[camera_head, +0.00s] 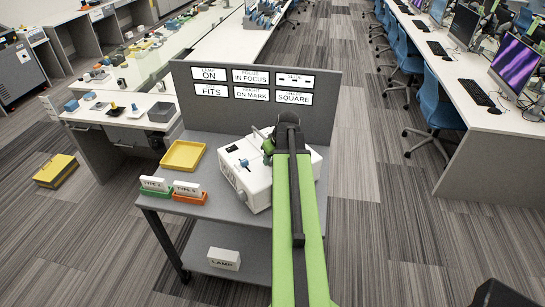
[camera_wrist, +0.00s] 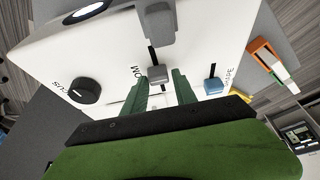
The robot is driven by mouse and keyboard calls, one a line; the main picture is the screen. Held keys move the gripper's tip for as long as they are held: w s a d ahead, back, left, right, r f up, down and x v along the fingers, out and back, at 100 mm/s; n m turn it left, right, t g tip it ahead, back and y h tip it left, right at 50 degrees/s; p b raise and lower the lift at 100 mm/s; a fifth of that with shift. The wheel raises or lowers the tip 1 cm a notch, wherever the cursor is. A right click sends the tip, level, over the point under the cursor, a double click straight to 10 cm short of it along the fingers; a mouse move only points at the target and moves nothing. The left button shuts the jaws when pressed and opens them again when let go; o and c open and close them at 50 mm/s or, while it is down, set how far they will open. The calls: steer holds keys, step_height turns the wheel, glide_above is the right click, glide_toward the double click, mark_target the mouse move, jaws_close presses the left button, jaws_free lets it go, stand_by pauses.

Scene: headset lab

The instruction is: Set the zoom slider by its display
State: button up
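The white projector (camera_head: 255,185) stands on the grey cart. In the wrist view its top carries a small grey slider cap (camera_wrist: 158,73) in a dark slot beside a label ending in "OM", partly hidden. My gripper (camera_wrist: 161,80) is open, its two green fingers on either side of that cap in the picture. I cannot tell whether they touch it. In the head view my arm hides much of the projector's right side. The display panel (camera_head: 325,115) behind has several white signs; one reads "FITS" (camera_head: 211,90), with its small heading hard to read.
A black focus knob (camera_wrist: 85,90) and a blue shape slider (camera_wrist: 214,86) flank the zoom slider. A larger grey block (camera_wrist: 157,20) is beyond it. A yellow tray (camera_head: 183,156) and green and orange card holders (camera_head: 188,197) sit left on the cart.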

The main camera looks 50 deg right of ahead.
steer(key=shift+o, duration=1.3)
steer(key=p+v, duration=1.6)
steer(key=v, duration=0.1)
steer(key=shift+s+r, duration=0.2)
steer(key=shift+s, duration=0.05)
